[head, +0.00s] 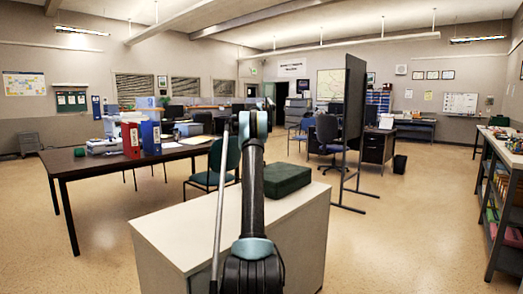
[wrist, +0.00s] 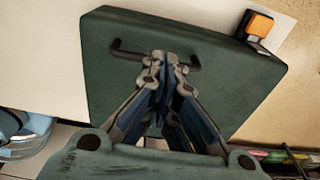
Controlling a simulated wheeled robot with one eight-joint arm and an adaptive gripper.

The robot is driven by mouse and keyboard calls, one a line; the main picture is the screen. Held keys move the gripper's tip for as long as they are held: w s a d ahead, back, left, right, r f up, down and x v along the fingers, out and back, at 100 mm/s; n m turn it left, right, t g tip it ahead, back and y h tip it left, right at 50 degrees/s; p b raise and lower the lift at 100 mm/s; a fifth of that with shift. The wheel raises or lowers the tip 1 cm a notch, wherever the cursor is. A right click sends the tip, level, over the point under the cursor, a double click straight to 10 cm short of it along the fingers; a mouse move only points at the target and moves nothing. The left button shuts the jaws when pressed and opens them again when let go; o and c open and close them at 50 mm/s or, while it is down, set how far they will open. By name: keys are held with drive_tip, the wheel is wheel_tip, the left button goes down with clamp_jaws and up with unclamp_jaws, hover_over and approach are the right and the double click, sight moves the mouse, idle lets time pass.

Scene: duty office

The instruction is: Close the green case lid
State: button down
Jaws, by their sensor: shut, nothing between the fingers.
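The green case (head: 287,178) sits on the white cabinet top in the head view, to the right of my arm. It looks like a low closed box, with its lid down; a fully shut seam cannot be made out. In the wrist view the case's broad green face (wrist: 220,75) fills the middle, with a dark handle (wrist: 130,52) near its upper part. My gripper (wrist: 170,62) shows there with its fingers together and empty, in front of the handle. Whether the fingertips touch the case cannot be told. My gripper is not clearly visible in the head view.
An orange and black item (wrist: 258,24) lies by the case's corner in the wrist view. A dark partition (head: 354,98) stands behind to the right. A table with binders (head: 130,138) is at left, shelving (head: 502,190) at right.

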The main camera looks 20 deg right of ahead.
drive_tip(key=shift+w+a+f, duration=0.2)
drive_tip(key=shift+w+f, duration=0.1)
drive_tip(key=shift+f, duration=0.4)
drive_tip(key=shift+w+a+f, duration=0.15)
drive_tip(key=shift+w+f, duration=0.15)
drive_tip(key=shift+f, duration=0.4)
wheel_tip(320, 180, up, 7)
drive_tip(key=shift+w+a+r, duration=0.15)
drive_tip(key=shift+w, duration=0.2)
